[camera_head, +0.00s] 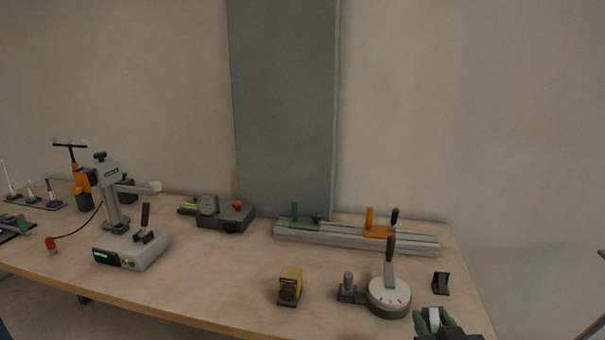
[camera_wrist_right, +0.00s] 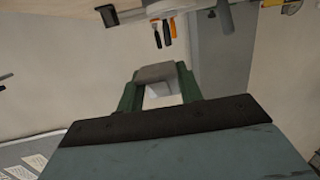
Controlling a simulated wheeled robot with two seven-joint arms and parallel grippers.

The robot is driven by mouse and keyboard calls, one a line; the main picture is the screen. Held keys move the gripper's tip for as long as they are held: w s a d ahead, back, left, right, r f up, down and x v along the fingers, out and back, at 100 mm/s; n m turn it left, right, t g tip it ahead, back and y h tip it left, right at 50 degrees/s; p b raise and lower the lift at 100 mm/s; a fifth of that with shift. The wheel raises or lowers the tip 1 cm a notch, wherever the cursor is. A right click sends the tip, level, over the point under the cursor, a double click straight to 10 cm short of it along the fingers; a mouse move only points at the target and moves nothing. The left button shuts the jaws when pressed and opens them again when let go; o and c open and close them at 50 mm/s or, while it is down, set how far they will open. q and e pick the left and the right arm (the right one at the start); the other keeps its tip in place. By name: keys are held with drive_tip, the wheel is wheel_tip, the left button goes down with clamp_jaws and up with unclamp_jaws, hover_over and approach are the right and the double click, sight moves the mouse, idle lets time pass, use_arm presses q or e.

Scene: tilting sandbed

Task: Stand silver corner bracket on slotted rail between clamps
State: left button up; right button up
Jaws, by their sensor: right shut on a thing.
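The silver corner bracket (camera_wrist_right: 158,76) is pinched between the green fingers of my right gripper (camera_wrist_right: 160,92), seen in the right wrist view. In the head view my right gripper (camera_head: 433,320) is at the bottom right, around the bracket's pale top (camera_head: 433,313), in front of the table's right part. The slotted rail (camera_head: 350,240) lies at the back right of the table, apart from the gripper. A green clamp (camera_head: 297,216) sits at its left and an orange clamp (camera_head: 372,226) at its right, with bare rail between them. My left gripper is not in view.
A round dial base with a tall lever (camera_head: 389,295) stands between my right gripper and the rail. A small black angled piece (camera_head: 441,283) and a yellow block (camera_head: 290,285) are nearby. A dial gauge block (camera_head: 226,216) stands left of the rail.

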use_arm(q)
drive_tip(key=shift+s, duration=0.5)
use_arm(e)
drive_tip(key=shift+y, duration=0.6)
drive_tip(key=s+a, duration=0.2)
drive_tip(key=s+a+r, duration=0.1)
drive_tip(key=s, duration=0.1)
drive_tip(key=shift+s+a, duration=0.25)
drive_tip(key=shift+a, duration=0.1)
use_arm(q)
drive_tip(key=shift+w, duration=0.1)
